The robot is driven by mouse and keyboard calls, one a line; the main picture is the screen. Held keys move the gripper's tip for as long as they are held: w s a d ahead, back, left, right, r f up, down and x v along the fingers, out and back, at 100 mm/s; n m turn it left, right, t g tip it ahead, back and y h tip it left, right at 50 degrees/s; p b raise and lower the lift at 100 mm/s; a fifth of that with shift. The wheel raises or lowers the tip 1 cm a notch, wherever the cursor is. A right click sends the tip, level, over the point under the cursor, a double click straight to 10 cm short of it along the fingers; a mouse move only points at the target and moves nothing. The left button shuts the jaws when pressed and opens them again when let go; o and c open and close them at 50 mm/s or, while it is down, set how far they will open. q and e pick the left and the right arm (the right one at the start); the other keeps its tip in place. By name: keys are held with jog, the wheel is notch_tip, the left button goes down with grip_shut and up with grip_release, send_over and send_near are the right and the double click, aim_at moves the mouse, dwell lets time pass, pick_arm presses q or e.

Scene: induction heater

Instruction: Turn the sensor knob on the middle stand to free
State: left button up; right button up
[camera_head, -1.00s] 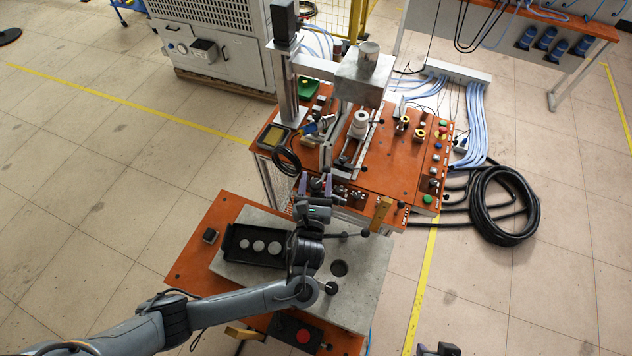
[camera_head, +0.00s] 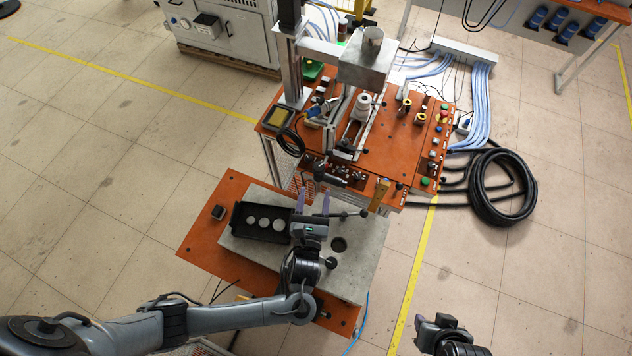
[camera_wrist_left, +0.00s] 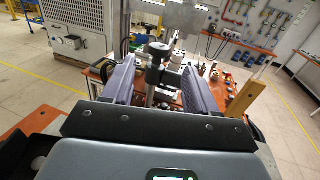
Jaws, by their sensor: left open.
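My left gripper (camera_head: 313,200) is open and empty over the grey block's far edge, pointing at the orange machine table (camera_head: 395,155). In the left wrist view, its two fingers (camera_wrist_left: 158,88) stand apart with a dark-topped upright post (camera_wrist_left: 156,62) between them in the picture, beyond the fingertips. Small dark fittings (camera_head: 322,172) sit along the table's near edge, just ahead of the gripper. I cannot tell which one is the sensor knob, nor read its setting. My right gripper (camera_head: 437,325) is at the bottom right, above the floor; its jaw opening is unclear.
The grey block (camera_head: 352,275) carries a black tray (camera_head: 240,222) with pale discs. A wooden handle (camera_head: 379,195) stands right of the left gripper, at the table's near edge. A column with a metal box (camera_head: 367,68) rises behind. A coiled black hose (camera_head: 503,188) lies on the floor to the right.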

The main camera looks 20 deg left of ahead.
pick_arm(q)
jog(key=shift+s+d, duration=0.15)
jog(key=shift+s, duration=0.3)
jog(key=w+a+r+n+t+h+b, duration=0.15)
jog(key=w+a+n+h+b, duration=0.35)
jog(key=w+a+n, duration=0.85)
jog(key=n+g+h+b, duration=0.85)
jog(key=h+b, duration=0.25)
jog(key=h, duration=0.3)
send_near(315, 167)
jog(key=x, duration=0.2)
jog(key=shift+t, duration=0.3)
jog(key=p+x, duration=0.1)
jog(key=x, duration=1)
jog(key=shift+s+f+p, duration=0.1)
jog(key=shift+f+p, duration=0.05)
jog(key=shift+p, duration=0.25)
